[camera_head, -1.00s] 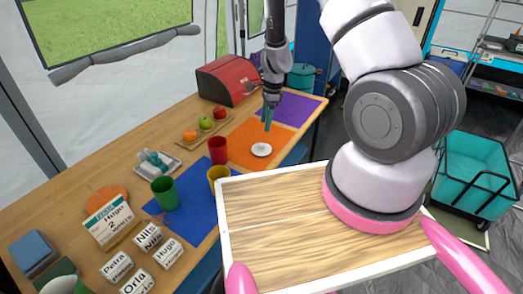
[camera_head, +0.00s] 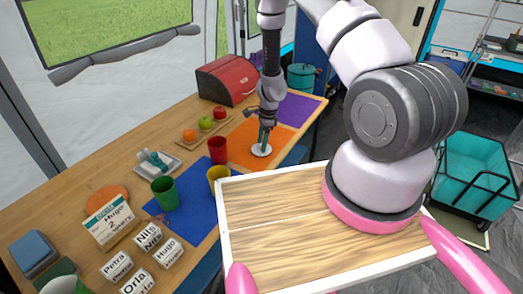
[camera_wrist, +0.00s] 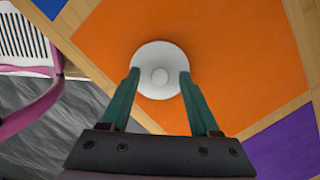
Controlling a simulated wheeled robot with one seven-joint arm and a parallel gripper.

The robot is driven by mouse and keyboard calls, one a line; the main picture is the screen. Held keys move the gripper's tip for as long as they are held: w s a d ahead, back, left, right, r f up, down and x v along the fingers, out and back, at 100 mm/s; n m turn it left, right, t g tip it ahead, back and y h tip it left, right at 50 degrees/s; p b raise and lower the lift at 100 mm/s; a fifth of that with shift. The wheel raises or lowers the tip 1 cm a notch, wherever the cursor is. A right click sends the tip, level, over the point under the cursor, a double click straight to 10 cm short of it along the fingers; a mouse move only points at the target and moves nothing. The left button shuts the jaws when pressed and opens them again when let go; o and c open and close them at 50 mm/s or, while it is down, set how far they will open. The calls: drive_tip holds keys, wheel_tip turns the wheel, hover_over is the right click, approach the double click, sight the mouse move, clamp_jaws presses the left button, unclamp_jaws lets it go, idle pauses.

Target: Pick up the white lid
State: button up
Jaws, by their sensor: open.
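The white lid (camera_head: 260,151) is a small round disc with a raised knob in its middle. It lies on the orange mat (camera_head: 242,143) on the wooden table. In the wrist view the lid (camera_wrist: 160,56) sits at the fingertips, with its knob between them. My gripper (camera_head: 264,141) points down over the lid, and its two teal fingers are open. In the wrist view my gripper (camera_wrist: 159,78) has one finger on each side of the knob, overlapping the lid's left and right parts. I cannot tell whether the fingers touch the lid.
A red cup (camera_head: 217,150) and a yellow cup (camera_head: 218,178) stand left of the lid. A red bread box (camera_head: 226,80) stands behind. A purple mat (camera_head: 291,110) looks clear on the right.

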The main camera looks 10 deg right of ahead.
clamp_jaws()
